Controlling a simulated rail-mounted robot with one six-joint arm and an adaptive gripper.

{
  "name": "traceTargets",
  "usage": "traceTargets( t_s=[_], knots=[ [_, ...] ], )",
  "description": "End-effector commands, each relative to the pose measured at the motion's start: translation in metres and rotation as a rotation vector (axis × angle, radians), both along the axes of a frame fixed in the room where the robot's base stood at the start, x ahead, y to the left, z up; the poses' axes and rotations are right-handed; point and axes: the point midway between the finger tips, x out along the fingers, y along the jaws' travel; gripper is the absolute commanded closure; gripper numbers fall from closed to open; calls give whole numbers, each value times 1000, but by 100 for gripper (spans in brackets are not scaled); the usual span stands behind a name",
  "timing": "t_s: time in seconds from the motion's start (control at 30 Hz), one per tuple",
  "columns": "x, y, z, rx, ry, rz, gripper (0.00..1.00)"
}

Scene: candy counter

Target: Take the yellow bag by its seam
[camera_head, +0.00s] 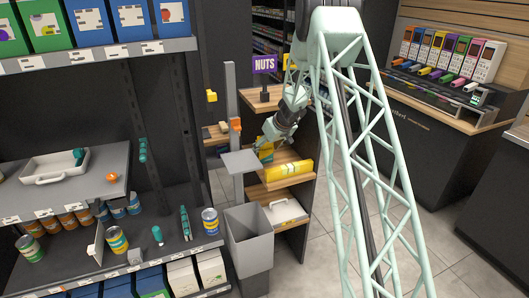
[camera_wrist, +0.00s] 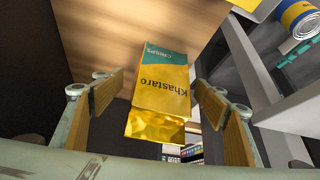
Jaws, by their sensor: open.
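The yellow bag (camera_wrist: 162,88) lies in the middle of the wrist view. It has a teal band at one end, upside-down print and a shiny gold crimped seam (camera_wrist: 156,128) at the end nearest the camera. My gripper (camera_wrist: 160,80) is open, with one tan-padded finger on each side of the bag. Gaps show between both pads and the bag. In the head view my gripper (camera_head: 261,143) is at the wooden shelf unit, and a yellow bag (camera_head: 265,152) shows small and partly hidden beside it.
A grey plate on a post (camera_head: 241,161) stands close to the left, above a grey bin (camera_head: 249,237). A purple NUTS sign (camera_head: 264,64) stands above. Stocked shelves fill the left.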

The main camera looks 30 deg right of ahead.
Motion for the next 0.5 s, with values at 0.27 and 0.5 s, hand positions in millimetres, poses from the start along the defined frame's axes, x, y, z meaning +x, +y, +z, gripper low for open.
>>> traceTargets(
  t_s=[0.27, 0.5],
  knots=[
    [8, 1, 1, -1, 0, 2, 34],
    [30, 3, 2, -1, 0, 2, 34]
  ],
)
